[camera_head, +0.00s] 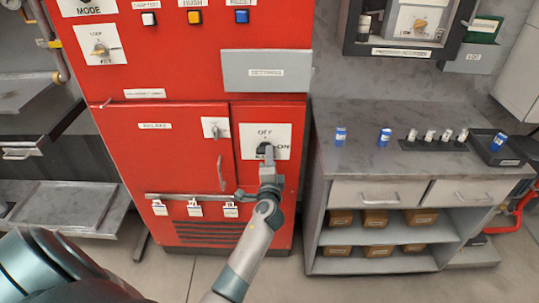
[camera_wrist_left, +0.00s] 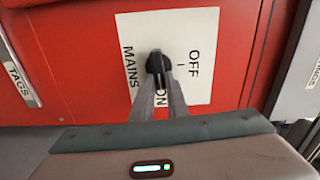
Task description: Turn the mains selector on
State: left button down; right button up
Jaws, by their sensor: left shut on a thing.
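The mains selector is a small black knob (camera_wrist_left: 155,62) on a white plate (camera_wrist_left: 190,32) on the red cabinet front. The plate carries the words OFF, ON and MAINS; in the head view (camera_head: 281,133) OFF is at the top and ON at the right. My left gripper (camera_head: 266,154) reaches up to the knob from below. In the left wrist view its two fingers (camera_wrist_left: 160,76) are closed around the knob. The fingers partly cover the knob and ON, and I cannot tell for certain which way the knob points. My right gripper is not in view.
The red cabinet (camera_head: 178,75) has a door handle (camera_head: 221,173) left of the selector and a small white-plated switch (camera_head: 215,128). Padlocks with tags (camera_head: 195,209) hang on a rail below. A grey bench (camera_head: 365,170) with blue items stands at the right.

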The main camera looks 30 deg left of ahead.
pick_arm(q)
jog(key=shift+m, duration=0.5)
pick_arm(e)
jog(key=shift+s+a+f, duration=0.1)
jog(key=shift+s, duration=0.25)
pick_arm(q)
jog(key=c, duration=1.7)
grip_release()
jog(key=shift+c, duration=0.2)
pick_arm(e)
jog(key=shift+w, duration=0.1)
pick_arm(q)
jog(key=b+v, duration=0.2)
jog(key=v, duration=1.5)
jog(key=shift+s, duration=0.2)
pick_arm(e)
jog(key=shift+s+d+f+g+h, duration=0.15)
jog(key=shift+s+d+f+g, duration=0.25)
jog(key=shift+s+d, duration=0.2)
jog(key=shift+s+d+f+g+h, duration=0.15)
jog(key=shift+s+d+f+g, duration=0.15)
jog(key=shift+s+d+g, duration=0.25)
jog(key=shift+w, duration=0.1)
